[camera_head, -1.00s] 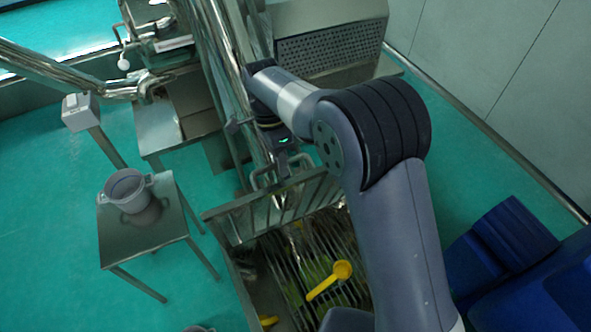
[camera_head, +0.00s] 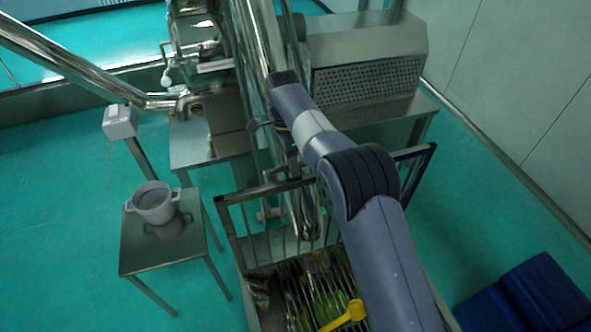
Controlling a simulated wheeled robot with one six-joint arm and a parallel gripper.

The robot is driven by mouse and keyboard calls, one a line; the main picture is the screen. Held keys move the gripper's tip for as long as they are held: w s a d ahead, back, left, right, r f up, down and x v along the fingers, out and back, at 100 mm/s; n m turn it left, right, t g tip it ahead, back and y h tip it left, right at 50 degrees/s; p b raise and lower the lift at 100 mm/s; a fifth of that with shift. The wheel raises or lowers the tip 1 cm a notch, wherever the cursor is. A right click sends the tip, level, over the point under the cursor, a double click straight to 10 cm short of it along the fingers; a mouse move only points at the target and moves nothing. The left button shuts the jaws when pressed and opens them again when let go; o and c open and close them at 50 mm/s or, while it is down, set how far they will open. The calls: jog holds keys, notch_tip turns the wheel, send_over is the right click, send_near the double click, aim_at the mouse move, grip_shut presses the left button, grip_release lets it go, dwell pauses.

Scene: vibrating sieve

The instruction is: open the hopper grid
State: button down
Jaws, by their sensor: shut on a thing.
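The hopper grid (camera_head: 235,228) is a metal frame with upright bars, raised and standing steeply over the hopper. My arm crosses in front of its right half. My gripper (camera_head: 286,168) is at the grid's top edge, shut on it near its handle. The jaws are small and partly hidden by my wrist, so the exact grip is hard to see. Below is the hopper (camera_head: 243,291), a metal box with a second set of bars (camera_head: 300,292) inside and green and yellow material under them.
A yellow scoop (camera_head: 356,310) lies on the lower bars. A grey pot (camera_head: 153,207) stands on a metal table (camera_head: 135,252) to the left. Steel pipes (camera_head: 258,60) and a perforated metal housing (camera_head: 370,80) stand behind the grid. Blue containers (camera_head: 535,290) are at lower right.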

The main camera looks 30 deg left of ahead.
jog(key=shift+w+a+f, duration=0.15)
jog(key=shift+w+f, duration=0.05)
jog(key=shift+f, duration=0.2)
jog(key=c, duration=1.6)
grip_release()
jog(key=shift+w, duration=0.2)
jog(key=shift+o, duration=1)
jog(key=shift+s+r, duration=0.1)
jog(key=shift+r, duration=0.05)
jog(key=shift+a, duration=0.1)
jog(key=shift+r, duration=0.1)
